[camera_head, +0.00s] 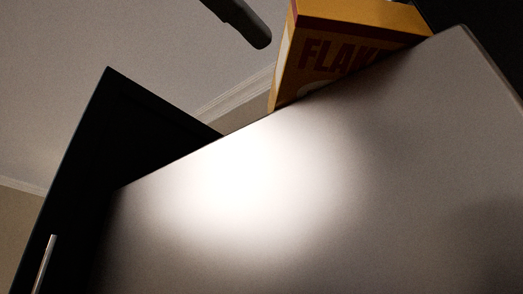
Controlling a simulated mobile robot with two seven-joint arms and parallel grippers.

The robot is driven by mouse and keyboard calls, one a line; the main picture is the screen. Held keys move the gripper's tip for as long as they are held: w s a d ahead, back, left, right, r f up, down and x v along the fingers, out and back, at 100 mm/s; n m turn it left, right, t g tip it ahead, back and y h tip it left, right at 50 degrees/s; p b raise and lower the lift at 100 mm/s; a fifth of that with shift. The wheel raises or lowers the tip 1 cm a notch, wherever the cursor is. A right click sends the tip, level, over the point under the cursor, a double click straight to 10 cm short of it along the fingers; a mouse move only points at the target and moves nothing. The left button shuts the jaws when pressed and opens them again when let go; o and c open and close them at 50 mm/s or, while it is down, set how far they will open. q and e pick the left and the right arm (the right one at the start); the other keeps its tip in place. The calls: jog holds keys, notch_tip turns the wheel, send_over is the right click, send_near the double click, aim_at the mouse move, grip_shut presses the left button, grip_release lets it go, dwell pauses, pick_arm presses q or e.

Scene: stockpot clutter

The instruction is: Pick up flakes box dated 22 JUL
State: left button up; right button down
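A yellow-orange box (340,45) with dark red lettering reading "FLA…" stands in the upper part of the head view. Its lower part is hidden behind the edge of a large pale surface. No date can be read on the part that shows. Neither of my grippers can be made out in this view.
A large pale grey surface (300,200) with a bright glare spot fills most of the view. A dark door-like panel (110,130) with a metal handle (44,264) is at the left. A dark rounded bar (243,20) pokes in from the top. The ceiling shows at upper left.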

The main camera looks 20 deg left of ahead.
aim_at(286, 37)
pick_arm(q)
jog(key=x, duration=0.7)
jog(key=shift+w+d+f, duration=0.1)
jog(key=shift+w, duration=0.2)
grip_shut()
pick_arm(e)
jog(key=shift+r, duration=0.6)
dwell(0.3)
jog(key=v, duration=1.2)
